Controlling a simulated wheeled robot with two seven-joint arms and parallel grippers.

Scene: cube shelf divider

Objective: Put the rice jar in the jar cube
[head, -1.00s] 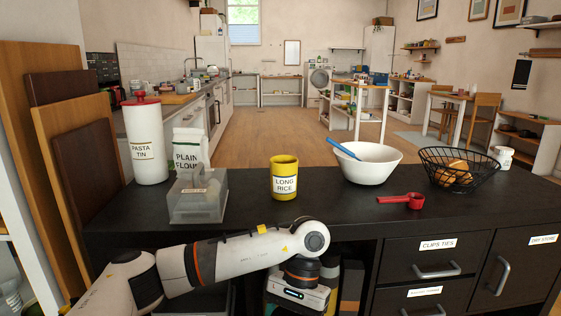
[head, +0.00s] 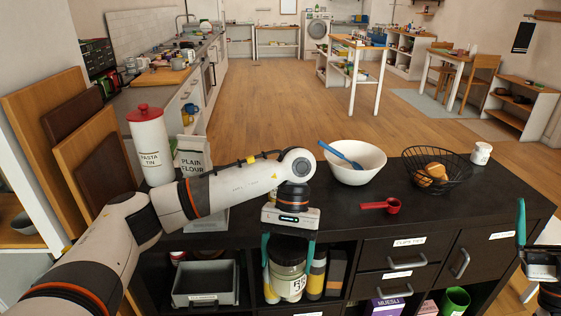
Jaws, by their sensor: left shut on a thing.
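A jar with a dark lid, pale contents and a partly readable label starting with R (head: 288,280) is between the teal fingers of my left gripper (head: 288,262). The gripper points down and is shut on the jar, in front of the unit's middle open cube. I cannot tell whether the jar is inside the cube or just before its opening. No cube label marked for jars is readable. My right gripper (head: 538,250) is at the right edge, cut off, with one teal finger upright; its opening cannot be judged. The yellow LONG RICE tin is not visible now.
In the middle cube stand a yellow-banded bottle (head: 317,274) and a dark box (head: 336,272). The left cube holds a grey bin (head: 205,284).

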